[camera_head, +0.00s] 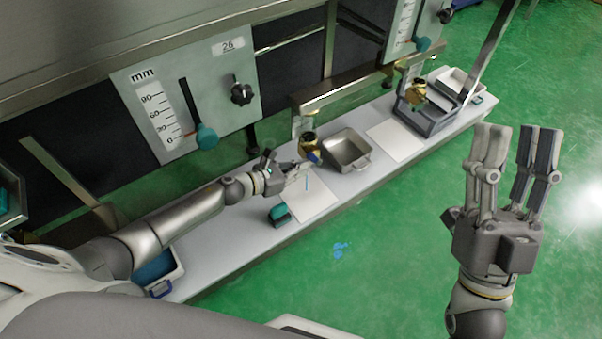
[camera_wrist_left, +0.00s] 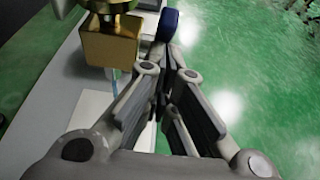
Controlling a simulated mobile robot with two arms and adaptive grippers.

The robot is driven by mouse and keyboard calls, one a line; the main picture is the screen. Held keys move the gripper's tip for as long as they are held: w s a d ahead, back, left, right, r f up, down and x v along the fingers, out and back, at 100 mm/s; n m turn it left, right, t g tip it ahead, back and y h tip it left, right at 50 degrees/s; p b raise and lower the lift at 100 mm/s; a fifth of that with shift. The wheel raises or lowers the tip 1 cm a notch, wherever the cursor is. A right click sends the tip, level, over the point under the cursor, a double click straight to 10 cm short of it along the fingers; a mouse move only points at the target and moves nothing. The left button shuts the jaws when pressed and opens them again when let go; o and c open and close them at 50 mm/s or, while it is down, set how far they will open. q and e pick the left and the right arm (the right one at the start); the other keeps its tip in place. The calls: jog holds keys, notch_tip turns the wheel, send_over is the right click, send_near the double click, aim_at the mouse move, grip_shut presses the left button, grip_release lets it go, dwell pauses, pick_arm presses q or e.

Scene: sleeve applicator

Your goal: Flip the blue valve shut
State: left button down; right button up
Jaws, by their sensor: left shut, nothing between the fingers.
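The blue valve handle (camera_head: 314,157) sits at the lower side of a brass valve (camera_head: 308,143), under the near end of a metal rail. In the left wrist view the blue handle (camera_wrist_left: 167,25) stands just beyond my fingertips, right of the brass block (camera_wrist_left: 110,48). My left gripper (camera_head: 304,168) is at the handle, its fingers shut with nothing between them; its tips also show in the left wrist view (camera_wrist_left: 166,50). I cannot tell whether the tips touch the handle. My right gripper (camera_head: 516,140) is open and empty, raised over the green floor.
A metal tray (camera_head: 346,150) stands right of the valve on the white bench (camera_head: 240,243). A white sheet (camera_head: 312,203) and a teal block (camera_head: 279,214) lie below my left gripper. A second brass valve (camera_head: 415,92) hangs farther right. A gauge panel (camera_head: 195,100) is behind.

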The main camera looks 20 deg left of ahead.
aim_at(313, 158)
jog(key=w+f+g+h+p, duration=0.5)
jog(key=f+g, duration=0.5)
jog(key=f, duration=0.5)
pick_arm(q)
jog(key=shift+w+d+r+g+y, duration=0.15)
jog(key=shift+w+d+r+g, duration=0.1)
jog(key=shift+r, duration=0.25)
jog(key=shift+w+d+r+g+y, duration=0.15)
jog(key=shift+w+r, duration=0.1)
jog(key=shift+r, duration=0.2)
jog(key=shift+w+d+r+g+y, duration=0.1)
jog(key=shift+w+d+r+g, duration=0.15)
jog(key=shift+r, duration=0.25)
pick_arm(e)
notch_tip(313, 158, down, 8)
jog(key=s+d+g, duration=0.2)
jog(key=g, duration=0.3)
jog(key=shift+d+m+h, duration=0.3)
jog(key=shift+s+f+g, duration=0.1)
jog(key=shift+f+g, duration=0.05)
jog(key=shift+g, duration=0.15)
